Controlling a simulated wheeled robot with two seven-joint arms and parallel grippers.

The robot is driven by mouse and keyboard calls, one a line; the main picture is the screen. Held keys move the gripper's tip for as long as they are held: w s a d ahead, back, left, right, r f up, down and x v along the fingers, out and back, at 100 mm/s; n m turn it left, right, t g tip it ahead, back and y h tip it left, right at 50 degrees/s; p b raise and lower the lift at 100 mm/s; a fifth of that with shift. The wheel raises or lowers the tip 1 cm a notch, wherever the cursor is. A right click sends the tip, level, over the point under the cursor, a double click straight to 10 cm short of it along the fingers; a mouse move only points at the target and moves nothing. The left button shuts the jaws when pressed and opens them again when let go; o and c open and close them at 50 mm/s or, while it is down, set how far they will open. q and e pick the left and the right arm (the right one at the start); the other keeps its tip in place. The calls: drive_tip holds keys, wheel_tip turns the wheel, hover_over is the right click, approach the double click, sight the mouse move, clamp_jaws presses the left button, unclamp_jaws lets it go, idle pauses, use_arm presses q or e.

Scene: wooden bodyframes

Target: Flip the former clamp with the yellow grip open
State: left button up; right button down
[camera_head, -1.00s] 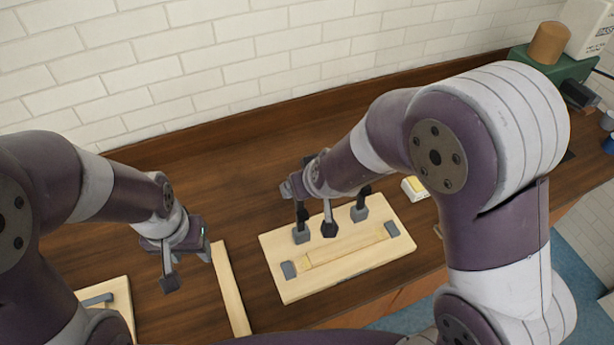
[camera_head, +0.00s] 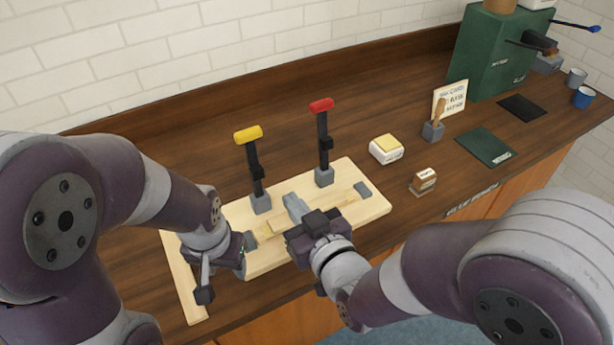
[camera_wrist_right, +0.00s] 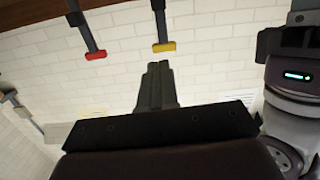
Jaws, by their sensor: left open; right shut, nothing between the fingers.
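The former clamp with the yellow grip (camera_head: 248,134) stands on the back edge of the wooden former board (camera_head: 377,207), its dark lever upright. The clamp with the red grip (camera_head: 321,105) stands upright to its right. In the right wrist view, the yellow grip (camera_wrist_right: 164,47) is just beyond my fingertips and the red grip (camera_wrist_right: 96,55) is to the left. My right gripper (camera_head: 294,205) is shut and empty over the board, apart from both clamps. My left gripper (camera_head: 224,279) is open and empty at the board's front left.
A butter dish (camera_head: 386,149), a small stamp-like block (camera_head: 424,181) and a brush holder (camera_head: 433,130) stand to the right. A green machine (camera_head: 490,55) is at the back right. The counter behind the clamps is clear.

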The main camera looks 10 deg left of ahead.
wheel_tip(320, 180, up, 2)
drive_tip(key=p, duration=0.4)
approach(250, 139)
drive_tip(key=shift+t+y, duration=0.3)
drive_tip(key=shift+t, duration=0.1)
drive_tip(key=x, duration=0.6)
drive_tip(key=shift+s+f, duration=0.1)
drive_tip(key=shift+f, duration=0.15)
drive_tip(key=shift+w+a+f, duration=0.1)
drive_tip(key=shift+w+a, duration=0.15)
drive_tip(key=shift+w, duration=0.1)
use_arm(q)
drive_tip(key=r, duration=0.2)
drive_tip(key=a+r, duration=0.1)
drive_tip(key=r, duration=0.1)
drive_tip(key=shift+w+r, duration=0.1)
drive_tip(key=shift+w, duration=0.25)
drive_tip(key=shift+a, duration=0.1)
use_arm(e)
drive_tip(key=shift+w, duration=0.1)
